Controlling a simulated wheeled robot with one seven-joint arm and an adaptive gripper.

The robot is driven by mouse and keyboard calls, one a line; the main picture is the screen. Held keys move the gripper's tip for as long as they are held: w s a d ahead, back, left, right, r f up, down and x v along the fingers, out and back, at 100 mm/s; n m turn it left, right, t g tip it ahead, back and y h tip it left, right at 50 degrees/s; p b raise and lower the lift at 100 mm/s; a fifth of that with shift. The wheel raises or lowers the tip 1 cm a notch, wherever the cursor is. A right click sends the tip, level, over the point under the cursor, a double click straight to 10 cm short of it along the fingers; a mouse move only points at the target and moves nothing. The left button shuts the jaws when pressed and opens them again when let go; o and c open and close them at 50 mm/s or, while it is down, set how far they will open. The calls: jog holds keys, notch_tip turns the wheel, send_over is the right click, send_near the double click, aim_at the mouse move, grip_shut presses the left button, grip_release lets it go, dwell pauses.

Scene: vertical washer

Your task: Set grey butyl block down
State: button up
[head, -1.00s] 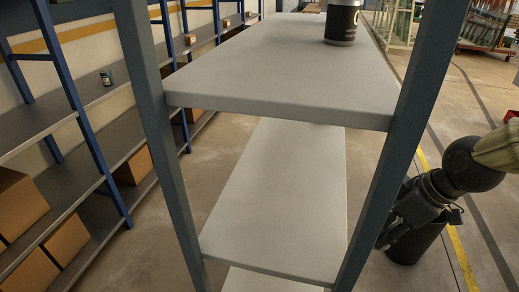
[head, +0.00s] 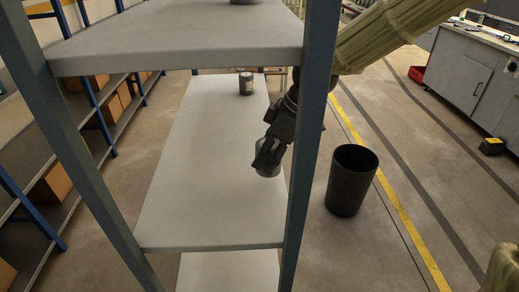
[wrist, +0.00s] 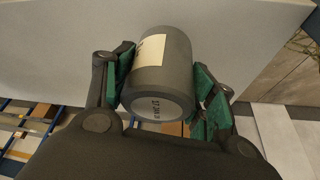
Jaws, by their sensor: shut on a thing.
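The grey butyl block (wrist: 163,72) is a dark grey cylinder with a cream label and printed text on its near end. My gripper (head: 267,158) is shut on it, with green finger pads on both sides in the wrist view. In the head view the block (head: 267,172) is partly hidden by the fingers. It is at the right side of the middle shelf (head: 190,190), inside the right post. I cannot tell whether it touches the shelf.
A dark can with a pale label (head: 246,84) stands farther back on the middle shelf. The front and left of that shelf are bare. The top shelf (head: 180,40) hangs above. The right post (head: 312,120) is close to my arm. A black bin (head: 352,182) stands on the floor.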

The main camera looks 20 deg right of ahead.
jog(key=w, duration=0.3)
jog(key=w+p, duration=0.1)
jog(key=w, duration=0.2)
jog(key=w+d, duration=0.1)
jog(key=w, duration=0.2)
jog(key=shift+d+f, duration=0.1)
jog(key=shift+f, duration=0.2)
jog(key=shift+w+f, duration=0.1)
jog(key=shift+f, duration=0.05)
jog(key=shift+f+p, duration=0.55)
jog(key=shift+f, duration=1.1)
jog(key=shift+f, duration=0.15)
jog(key=o, duration=1.2)
jog(key=v, duration=1.2)
jog(key=shift+b, duration=0.45)
jog(key=shift+w, duration=0.1)
